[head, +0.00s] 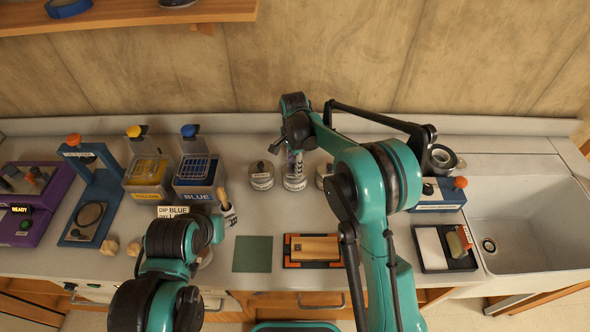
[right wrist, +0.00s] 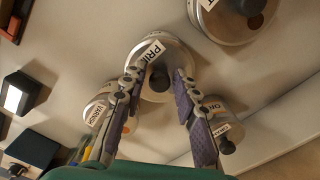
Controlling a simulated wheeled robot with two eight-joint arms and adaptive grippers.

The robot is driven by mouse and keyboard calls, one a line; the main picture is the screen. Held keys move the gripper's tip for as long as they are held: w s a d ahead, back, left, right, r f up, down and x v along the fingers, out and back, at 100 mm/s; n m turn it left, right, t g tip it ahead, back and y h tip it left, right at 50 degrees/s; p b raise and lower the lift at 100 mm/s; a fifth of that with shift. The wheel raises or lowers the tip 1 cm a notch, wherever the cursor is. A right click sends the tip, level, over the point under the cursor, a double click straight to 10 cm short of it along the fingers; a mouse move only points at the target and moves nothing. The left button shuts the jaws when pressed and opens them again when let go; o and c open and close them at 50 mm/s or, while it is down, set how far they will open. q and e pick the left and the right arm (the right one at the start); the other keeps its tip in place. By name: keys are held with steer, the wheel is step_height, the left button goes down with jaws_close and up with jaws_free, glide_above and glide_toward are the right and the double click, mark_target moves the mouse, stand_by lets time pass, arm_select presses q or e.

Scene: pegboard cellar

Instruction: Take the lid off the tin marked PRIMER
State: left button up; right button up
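The tin marked PRIMER shows in the right wrist view (right wrist: 172,48), with only "PRI" of its label readable. It has a round metal lid with a dark knob (right wrist: 160,79) in the middle, and the lid is on. My right gripper (right wrist: 161,70) is open, its two purple-padded fingers on either side of the knob with gaps between. In the head view this gripper (head: 295,160) is over the middle tin (head: 294,184) of a short row.
Other tins stand close by: one marked VARNISH (right wrist: 97,110), one at the right (right wrist: 222,108) and a large one (right wrist: 232,22). A brush (head: 228,209), green mat (head: 252,254), wooden block (head: 315,248) and sink (head: 530,225) are also on the counter.

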steer(key=shift+f, duration=0.1)
jaws_close()
